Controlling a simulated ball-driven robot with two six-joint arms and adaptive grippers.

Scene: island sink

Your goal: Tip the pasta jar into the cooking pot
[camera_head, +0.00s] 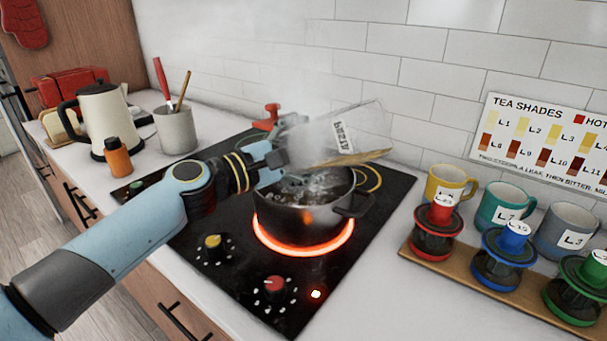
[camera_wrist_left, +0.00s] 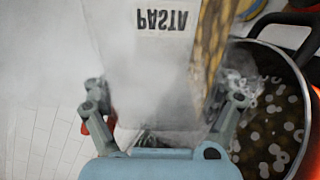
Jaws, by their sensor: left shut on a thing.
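The pasta jar (camera_head: 345,132) is clear, with a white label, and is tilted far over above the pot in the head view. Pasta lies along its lower side. My left gripper (camera_head: 270,165) is shut on the jar; the wrist view shows the jar (camera_wrist_left: 150,70) between its fingers (camera_wrist_left: 160,120), its "PASTA" label upside down. The cooking pot (camera_head: 300,215) is dark metal and stands on a glowing ring, partly hidden by the gripper and steam. In the wrist view, pasta rings float in the pot (camera_wrist_left: 275,125). My right gripper is not in view.
The black cooktop (camera_head: 205,265) has several knobs, and the ring under the pot glows orange. A kettle (camera_head: 103,115), orange bottle (camera_head: 117,157) and utensil crock (camera_head: 177,130) stand at left. The tiled wall is close behind.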

